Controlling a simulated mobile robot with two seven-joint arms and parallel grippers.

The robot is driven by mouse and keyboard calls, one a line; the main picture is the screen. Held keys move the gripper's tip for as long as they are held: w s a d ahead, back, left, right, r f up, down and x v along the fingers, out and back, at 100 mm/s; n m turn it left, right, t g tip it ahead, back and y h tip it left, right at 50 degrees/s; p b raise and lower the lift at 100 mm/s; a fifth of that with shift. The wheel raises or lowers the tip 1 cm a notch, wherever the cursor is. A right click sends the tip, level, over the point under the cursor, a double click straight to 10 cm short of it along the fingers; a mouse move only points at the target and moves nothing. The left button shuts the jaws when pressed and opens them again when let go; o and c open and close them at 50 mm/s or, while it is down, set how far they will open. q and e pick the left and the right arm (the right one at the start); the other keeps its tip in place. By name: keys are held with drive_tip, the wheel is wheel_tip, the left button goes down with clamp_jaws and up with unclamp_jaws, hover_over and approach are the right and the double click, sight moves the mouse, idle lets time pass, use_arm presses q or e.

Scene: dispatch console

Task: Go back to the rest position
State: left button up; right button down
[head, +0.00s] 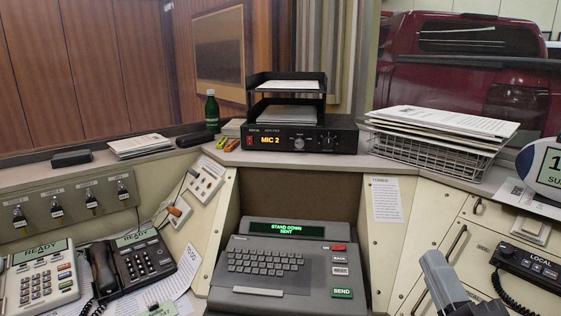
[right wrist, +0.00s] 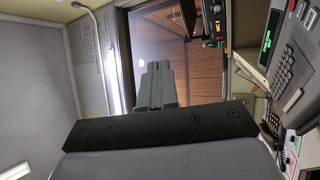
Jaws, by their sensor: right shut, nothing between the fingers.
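My right gripper (head: 437,272) is at the lower right of the head view, in front of the cream cabinet panel and to the right of the keyboard terminal. Its fingers are together with nothing between them. In the right wrist view the shut fingers (right wrist: 158,85) point toward the wood-panelled wall, clear of any object. The grey keyboard terminal (head: 265,262) stands in the middle of the console, and its green display (head: 286,229) reads "STAND DOWN SENT". My left gripper does not show.
Two phones with "READY" displays (head: 137,262) stand at lower left. A radio box (head: 340,138) showing "MIC 2" sits on the shelf under a black paper tray (head: 288,77). A wire basket of papers (head: 430,152) is at right. A black radio handset unit (head: 527,262) is near my right gripper.

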drive_tip(key=s+d+f+m+g+h, duration=0.1)
drive_tip(key=s+f+m+g, duration=0.2)
drive_tip(key=f, duration=0.5)
drive_tip(key=s+d+f+m+g+h, duration=0.2)
drive_tip(key=s+f+m+g, duration=0.1)
drive_tip(key=f+m+g, duration=0.3)
drive_tip(key=s+d+f+m+g+h, duration=0.1)
drive_tip(key=s+d+f+m+g, duration=0.1)
drive_tip(key=f, duration=0.8)
drive_tip(key=shift+s+d+m+g, duration=0.1)
drive_tip(key=shift+s+m+g, duration=0.25)
drive_tip(key=shift+m+g, duration=0.35)
drive_tip(key=shift+s+d+m+g, duration=0.1)
drive_tip(key=shift+s+m+g, duration=0.25)
drive_tip(key=shift+m+g, duration=0.35)
drive_tip(key=s+a+f+m+g+y, duration=0.25)
drive_tip(key=s+f+g, duration=0.25)
drive_tip(key=s, duration=0.4)
drive_tip(key=w+a+f+t+y+p, duration=0.1)
drive_tip(key=w+a+f+t+p, duration=0.2)
drive_tip(key=w+f+t+p, duration=0.1)
drive_tip(key=w+f+n+t, duration=0.1)
drive_tip(key=w+t, duration=0.1)
drive_tip(key=t, duration=0.1)
drive_tip(key=shift+w+a, duration=0.2)
drive_tip(key=shift+w, duration=0.1)
